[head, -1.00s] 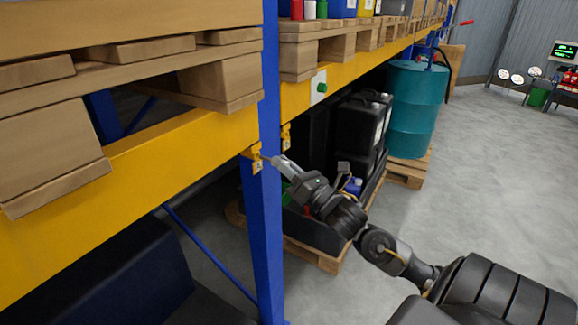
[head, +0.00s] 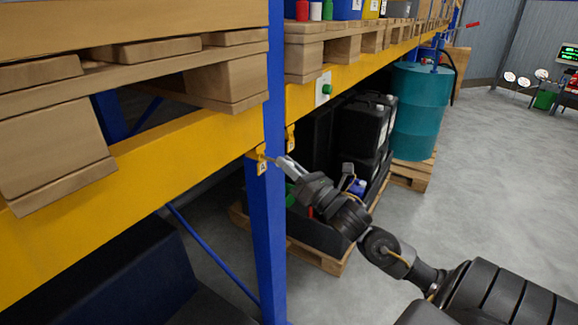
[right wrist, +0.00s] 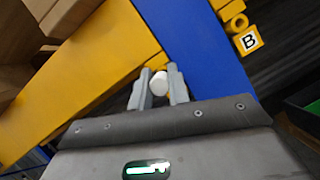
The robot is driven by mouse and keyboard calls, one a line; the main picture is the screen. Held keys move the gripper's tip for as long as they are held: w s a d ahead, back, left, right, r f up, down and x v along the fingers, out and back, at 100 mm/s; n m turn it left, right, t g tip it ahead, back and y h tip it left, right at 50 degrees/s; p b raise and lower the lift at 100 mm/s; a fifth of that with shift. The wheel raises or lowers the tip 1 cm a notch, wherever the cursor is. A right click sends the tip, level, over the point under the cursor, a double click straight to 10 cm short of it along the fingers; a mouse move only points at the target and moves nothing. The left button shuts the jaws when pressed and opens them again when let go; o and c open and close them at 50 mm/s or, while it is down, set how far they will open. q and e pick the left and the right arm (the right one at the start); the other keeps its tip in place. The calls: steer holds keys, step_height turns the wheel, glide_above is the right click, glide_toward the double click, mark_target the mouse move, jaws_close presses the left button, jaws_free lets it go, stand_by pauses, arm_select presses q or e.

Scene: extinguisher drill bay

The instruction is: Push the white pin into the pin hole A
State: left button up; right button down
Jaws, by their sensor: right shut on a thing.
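The white pin (right wrist: 159,82) sits between the two fingertips of my right gripper (right wrist: 160,88), which is shut on it. In the head view my right gripper (head: 280,161) is at the blue upright, close beside the yellow bracket with the label A (head: 262,164). In the right wrist view yellow bracket metal (right wrist: 157,63) shows just beyond the pin. The mouth of pin hole A is hidden behind the pin and fingers, so I cannot tell how far the pin is in. My left gripper is not in view.
A second yellow bracket with label B (right wrist: 249,41) and an open ring is on the other side of the blue upright (head: 266,220). The yellow beam (head: 160,150) carries pallets. Black canisters (head: 365,130) and a teal drum (head: 420,110) stand beyond my right arm.

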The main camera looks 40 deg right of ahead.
mark_target(273, 160)
steer(key=shift+w+a+b, duration=0.15)
steer(key=shift+w+a, duration=0.05)
steer(key=shift+w, duration=0.55)
steer(key=shift+w+a+b, duration=0.1)
steer(key=shift+w+a, duration=0.15)
steer(key=shift+w, duration=0.5)
steer(key=shift+w+a+b, duration=0.15)
steer(key=shift+w+a, duration=0.05)
steer(key=shift+w, duration=0.55)
stand_by(1.7)
steer(key=c, duration=1.3)
jaws_free()
steer(key=shift+w+a, duration=0.1)
steer(key=shift+w, duration=0.05)
steer(key=shift+o, duration=0.2)
steer(key=b+v, duration=0.3)
steer(key=v, duration=0.6)
